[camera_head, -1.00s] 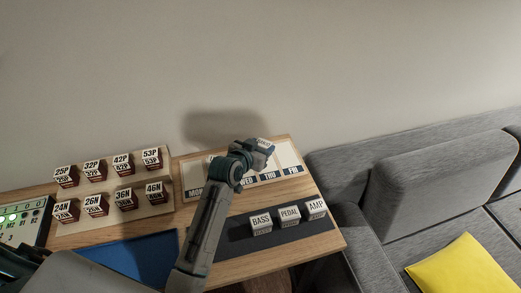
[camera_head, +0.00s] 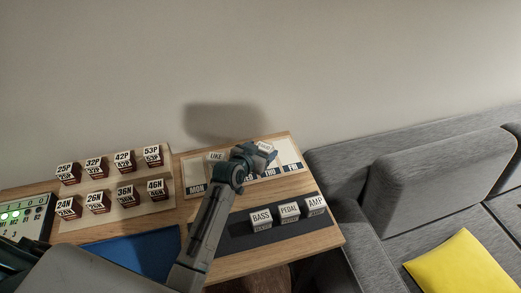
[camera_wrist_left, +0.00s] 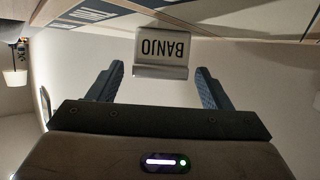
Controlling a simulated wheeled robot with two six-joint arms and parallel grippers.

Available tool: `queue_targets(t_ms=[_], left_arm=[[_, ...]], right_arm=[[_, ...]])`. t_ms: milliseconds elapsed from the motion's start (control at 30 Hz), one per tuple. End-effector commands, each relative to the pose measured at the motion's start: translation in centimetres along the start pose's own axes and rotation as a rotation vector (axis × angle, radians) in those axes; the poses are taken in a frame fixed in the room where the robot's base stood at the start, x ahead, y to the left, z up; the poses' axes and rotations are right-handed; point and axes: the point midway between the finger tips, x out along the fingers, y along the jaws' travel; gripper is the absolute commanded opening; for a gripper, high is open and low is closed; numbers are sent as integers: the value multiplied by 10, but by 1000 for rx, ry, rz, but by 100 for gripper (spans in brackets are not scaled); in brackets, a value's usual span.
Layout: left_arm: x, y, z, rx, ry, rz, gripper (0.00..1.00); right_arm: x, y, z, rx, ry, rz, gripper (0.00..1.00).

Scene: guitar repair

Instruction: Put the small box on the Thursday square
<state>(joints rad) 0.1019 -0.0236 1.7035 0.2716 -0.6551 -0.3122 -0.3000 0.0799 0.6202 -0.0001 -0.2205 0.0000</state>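The small box (camera_head: 265,146), lettered BANJO, sits on the weekday board (camera_head: 197,189) around the Thursday square, just above the THU label (camera_head: 270,174); my left gripper partly covers that spot. In the left wrist view the box (camera_wrist_left: 161,52) is upright relative to the board and lies just beyond the fingertips, with a gap on each side. My left gripper (camera_wrist_left: 160,72) is open and not touching it. It also shows in the head view (camera_head: 262,152). My right gripper is not in view.
A UKE box (camera_head: 217,157) stands on the board's left part. BASS (camera_head: 261,217), PEDAL (camera_head: 289,210) and AMP (camera_head: 315,205) boxes stand on a dark strip in front. Several numbered blocks stand on a rack at left. A grey sofa (camera_head: 420,180) is at right.

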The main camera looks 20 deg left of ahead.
Motion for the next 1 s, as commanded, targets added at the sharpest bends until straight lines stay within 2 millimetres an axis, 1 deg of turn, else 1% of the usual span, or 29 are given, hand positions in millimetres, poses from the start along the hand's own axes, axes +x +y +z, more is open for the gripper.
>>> queue_targets(t_ms=[233, 367, 467, 700, 800, 900, 1000], left_arm=[[-1, 0, -3, 0, 1, 0, 72], [-12, 0, -1, 0, 0, 0, 72], [-28, 0, -1, 1, 0, 0, 72], [-78, 0, -1, 2, 1, -1, 72], [-96, 0, -1, 2, 0, 0, 72], [-109, 0, -2, 2, 0, 0, 72], [-117, 0, -2, 1, 1, 0, 72]], right_arm=[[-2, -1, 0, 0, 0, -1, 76], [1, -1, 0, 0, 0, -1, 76], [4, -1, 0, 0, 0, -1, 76], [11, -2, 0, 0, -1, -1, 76], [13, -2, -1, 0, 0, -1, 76], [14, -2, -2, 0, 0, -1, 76], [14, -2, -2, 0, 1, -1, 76]])
